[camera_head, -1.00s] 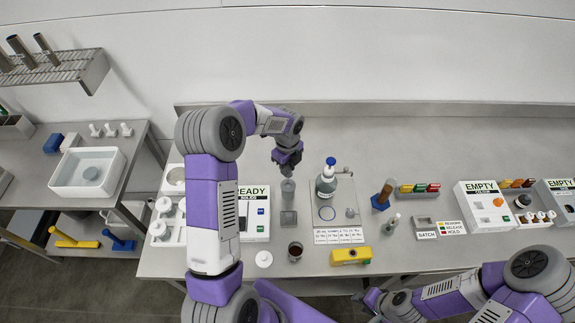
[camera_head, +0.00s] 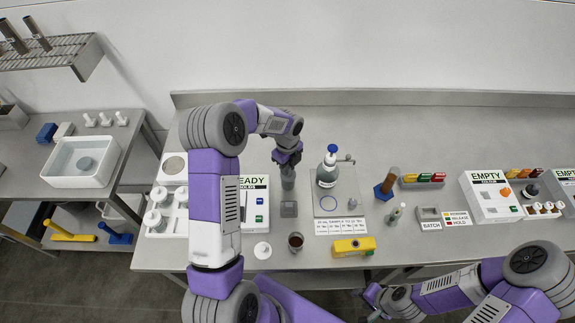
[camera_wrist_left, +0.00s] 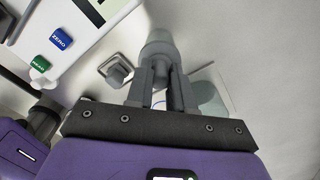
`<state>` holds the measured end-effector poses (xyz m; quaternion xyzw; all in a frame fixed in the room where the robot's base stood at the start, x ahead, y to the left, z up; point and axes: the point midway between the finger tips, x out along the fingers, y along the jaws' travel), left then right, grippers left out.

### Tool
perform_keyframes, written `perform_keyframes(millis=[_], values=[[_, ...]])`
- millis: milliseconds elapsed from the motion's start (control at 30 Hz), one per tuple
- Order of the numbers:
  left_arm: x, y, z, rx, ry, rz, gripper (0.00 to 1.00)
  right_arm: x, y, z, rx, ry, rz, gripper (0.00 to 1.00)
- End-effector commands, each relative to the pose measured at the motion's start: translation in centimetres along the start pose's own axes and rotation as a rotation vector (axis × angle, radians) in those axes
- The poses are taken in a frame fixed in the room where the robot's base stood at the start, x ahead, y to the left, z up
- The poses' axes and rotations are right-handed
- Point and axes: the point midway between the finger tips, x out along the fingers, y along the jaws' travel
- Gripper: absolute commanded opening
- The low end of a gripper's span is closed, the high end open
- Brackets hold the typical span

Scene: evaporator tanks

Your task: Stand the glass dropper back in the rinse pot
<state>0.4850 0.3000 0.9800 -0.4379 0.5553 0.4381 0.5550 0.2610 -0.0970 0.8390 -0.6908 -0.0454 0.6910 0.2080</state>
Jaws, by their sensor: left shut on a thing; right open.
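My left gripper (camera_head: 288,160) is shut on a grey, partly see-through cylinder (camera_head: 288,178), held upright above the bench; it also shows in the left wrist view (camera_wrist_left: 160,50). I cannot tell for sure that it is the glass dropper. A small grey square block (camera_head: 288,209) is just below it in the picture. A small round cup with dark contents (camera_head: 296,240), perhaps the rinse pot, stands nearer the front edge. My right gripper (camera_head: 362,295) is open and empty at the bottom edge, small and partly hidden by its arm.
A white instrument (camera_head: 258,205) is left of the held cylinder. A blue-capped bottle (camera_head: 327,172) on a tray is to its right. The back of the bench is clear.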

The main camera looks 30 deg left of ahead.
Motion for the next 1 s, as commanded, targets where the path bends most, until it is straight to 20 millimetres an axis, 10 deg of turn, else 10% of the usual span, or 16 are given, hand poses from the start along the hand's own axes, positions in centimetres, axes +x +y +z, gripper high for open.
perform_keyframes(millis=[167, 200, 400, 733, 1000], values=[[0.0, 0.0, 0.0, 0.000, 0.000, 0.000, 0.00, 0.0, 0.0, 0.0, 0.000, 0.000, 0.000, 0.43], [0.0, 0.0, 0.0, 0.000, 0.000, 0.000, 0.23, 0.0, 0.0, 0.0, 0.000, 0.000, 0.000, 0.43], [0.0, 0.0, 0.0, 0.000, 0.000, 0.000, 0.52, 0.0, 0.0, 0.0, 0.000, 0.000, 0.000, 0.43], [-0.5, -0.1, 0.0, 0.000, -0.001, -0.002, 0.52, 0.0, 0.0, 0.0, 0.000, 0.000, 0.000, 0.43], [-4.8, -0.1, 0.1, -0.001, -0.002, -0.004, 0.52, -0.1, -0.1, 0.0, 0.000, 0.000, 0.000, 0.43]])
